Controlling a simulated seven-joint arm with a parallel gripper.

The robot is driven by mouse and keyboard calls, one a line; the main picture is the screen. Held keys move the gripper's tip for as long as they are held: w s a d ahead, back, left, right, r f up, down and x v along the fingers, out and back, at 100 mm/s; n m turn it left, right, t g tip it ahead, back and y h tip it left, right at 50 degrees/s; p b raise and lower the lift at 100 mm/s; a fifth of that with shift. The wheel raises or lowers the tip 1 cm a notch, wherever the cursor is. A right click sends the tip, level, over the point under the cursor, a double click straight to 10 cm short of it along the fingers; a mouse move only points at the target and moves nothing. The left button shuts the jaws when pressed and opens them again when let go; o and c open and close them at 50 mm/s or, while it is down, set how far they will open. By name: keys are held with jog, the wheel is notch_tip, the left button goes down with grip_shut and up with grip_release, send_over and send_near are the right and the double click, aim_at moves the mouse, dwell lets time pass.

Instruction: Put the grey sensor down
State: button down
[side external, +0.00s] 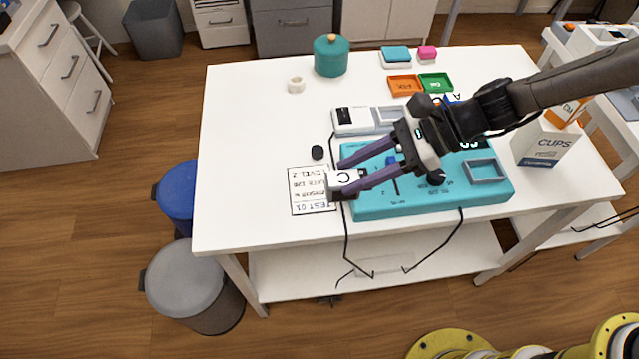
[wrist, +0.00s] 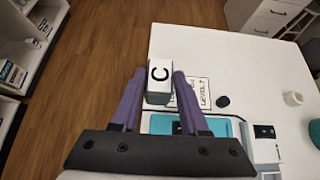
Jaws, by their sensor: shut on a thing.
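A pale grey block marked "C", which looks like the grey sensor (side external: 343,179), is between the purple fingers of my gripper (side external: 336,181). It also shows between the fingers in the wrist view (wrist: 159,82). In the side view it overlaps the right edge of the printed test card (side external: 308,191) and the left end of the teal device (side external: 400,207). In the wrist view the card is partly hidden behind the block and right finger. I cannot tell how high the block is above the table.
A dark puck (side external: 317,152) lies near the card, and a grey-white device (side external: 352,121) stands behind the teal one. Orange (side external: 404,85) and green (side external: 437,82) trays, a teal pot (side external: 331,56) and a white ring (side external: 296,85) stand farther back. The left tabletop (side external: 245,160) is clear.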

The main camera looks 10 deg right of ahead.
jog(key=w+a+f, duration=0.1)
jog(key=f, duration=0.1)
jog(key=w+a+f, duration=0.3)
jog(key=a+f, duration=0.1)
jog(key=f, duration=0.1)
jog(key=shift+w, duration=0.3)
jog(key=shift+f, duration=1.35)
jog(key=shift+f, duration=0.2)
jog(key=shift+c, duration=2.1)
grip_release()
jog(key=shift+r, duration=0.25)
jog(key=v, duration=1.2)
